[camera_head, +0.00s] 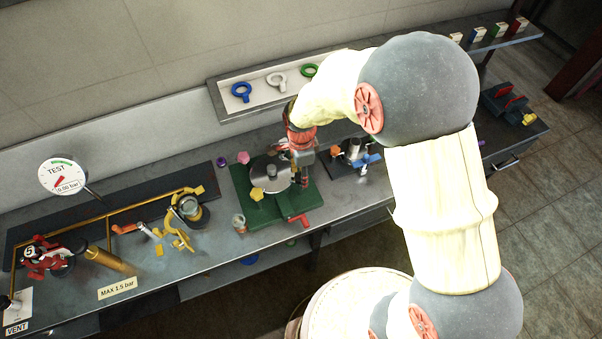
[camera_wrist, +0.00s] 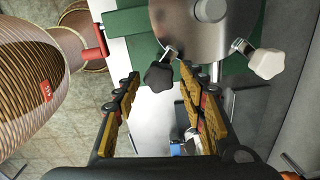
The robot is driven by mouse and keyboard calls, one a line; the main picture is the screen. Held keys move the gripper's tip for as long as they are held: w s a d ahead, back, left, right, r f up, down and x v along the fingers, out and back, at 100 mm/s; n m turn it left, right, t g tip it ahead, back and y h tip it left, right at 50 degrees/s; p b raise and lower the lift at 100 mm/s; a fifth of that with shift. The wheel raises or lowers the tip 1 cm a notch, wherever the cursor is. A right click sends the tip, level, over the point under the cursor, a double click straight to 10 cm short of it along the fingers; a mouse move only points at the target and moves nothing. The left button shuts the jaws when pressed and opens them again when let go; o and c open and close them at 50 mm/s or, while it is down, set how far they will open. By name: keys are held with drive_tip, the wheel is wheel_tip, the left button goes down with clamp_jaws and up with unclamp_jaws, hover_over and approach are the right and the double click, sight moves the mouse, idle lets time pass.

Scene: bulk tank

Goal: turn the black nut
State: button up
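The black nut (camera_wrist: 158,76) is a dark lobed knob on a metal bolt at the edge of the round grey lid (camera_wrist: 225,25). In the wrist view it lies between the tips of my gripper (camera_wrist: 159,82). Gaps show on both sides of it, and I cannot tell how far beyond the tips it is. My gripper is open. In the head view my gripper (camera_head: 303,176) is at the right edge of the lid (camera_head: 264,174), and the black nut is not discernible there. A white nut (camera_wrist: 267,64) sits at the lid's edge in the wrist view.
A yellow nut (camera_head: 257,193) and a pink nut (camera_head: 243,157) are around the lid, on a green base (camera_head: 262,215). A red handle (camera_head: 298,219) sticks out in front. Ring tools, including a blue one (camera_head: 241,91), lie on the back shelf. Yellow piping (camera_head: 110,215) runs at left.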

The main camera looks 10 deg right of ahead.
drive_tip(key=shift+o, duration=0.3)
wheel_tip(320, 180, up, 12)
idle(0.5)
idle(0.5)
drive_tip(key=s+d+r+n+t+b, duration=0.2)
drive_tip(key=s+d+n+b, duration=0.3)
drive_tip(key=s+n, duration=0.3)
drive_tip(key=s+d+r+n+t+b, duration=0.3)
drive_tip(key=s+d+r+n+b, duration=0.2)
drive_tip(key=s+d+n, duration=0.3)
drive_tip(key=s, duration=0.3)
drive_tip(key=shift+d+r+t+b, duration=0.2)
drive_tip(key=shift+r+t+b, duration=0.1)
drive_tip(key=shift+b, duration=0.1)
